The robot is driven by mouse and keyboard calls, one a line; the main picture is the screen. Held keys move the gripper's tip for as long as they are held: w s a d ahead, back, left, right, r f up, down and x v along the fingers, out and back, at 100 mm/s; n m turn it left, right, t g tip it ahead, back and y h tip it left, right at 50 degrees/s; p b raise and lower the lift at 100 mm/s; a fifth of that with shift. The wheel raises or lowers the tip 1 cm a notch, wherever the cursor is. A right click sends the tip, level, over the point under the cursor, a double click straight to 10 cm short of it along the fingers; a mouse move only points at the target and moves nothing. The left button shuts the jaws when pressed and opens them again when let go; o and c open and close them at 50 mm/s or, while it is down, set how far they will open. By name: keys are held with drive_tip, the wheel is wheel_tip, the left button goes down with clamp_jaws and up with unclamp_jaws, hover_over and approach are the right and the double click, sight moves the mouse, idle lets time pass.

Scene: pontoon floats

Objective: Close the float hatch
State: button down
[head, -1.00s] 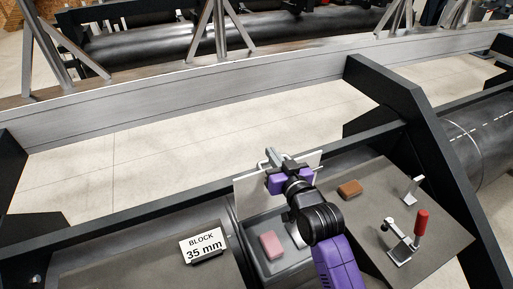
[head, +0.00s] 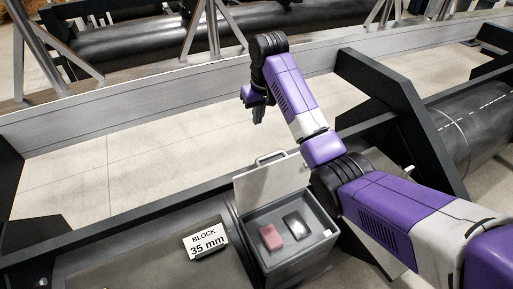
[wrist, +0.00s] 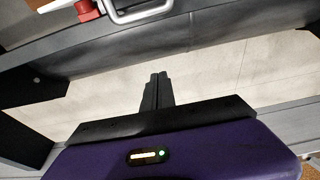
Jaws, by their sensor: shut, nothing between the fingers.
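The float hatch is an open grey box (head: 322,243) set in the dark float deck. Its pale lid (head: 272,182) stands raised at the box's far side, with a metal handle (head: 270,157) along its upper edge. A metal handle also shows at the top of the wrist view (wrist: 142,14). Inside the box lie a pink block (head: 271,237) and a dark, shiny rounded item (head: 294,226). My gripper (head: 257,116) is up beyond the lid, apart from it, over the pale floor. In the wrist view its fingers (wrist: 156,88) are together and empty.
A dark angled frame (head: 395,110) rises at the right, and a grey beam (head: 150,110) runs across behind. My arm covers the deck right of the box. A red part (wrist: 87,10) shows in the wrist view.

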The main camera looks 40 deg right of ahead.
drive_tip(key=shift+g, duration=0.5)
drive_tip(key=shift+s+a+f+p, duration=0.25)
drive_tip(key=shift+s+f+p, duration=0.5)
drive_tip(key=shift+f, duration=0.85)
drive_tip(key=shift+s+a+f+p, duration=0.35)
drive_tip(key=shift+s+f, duration=0.55)
drive_tip(key=shift+f, duration=0.65)
drive_tip(key=shift+s+a+f+p, duration=0.2)
drive_tip(key=shift+s+f+p, duration=0.55)
drive_tip(key=shift+f, duration=0.85)
drive_tip(key=shift+s, duration=0.15)
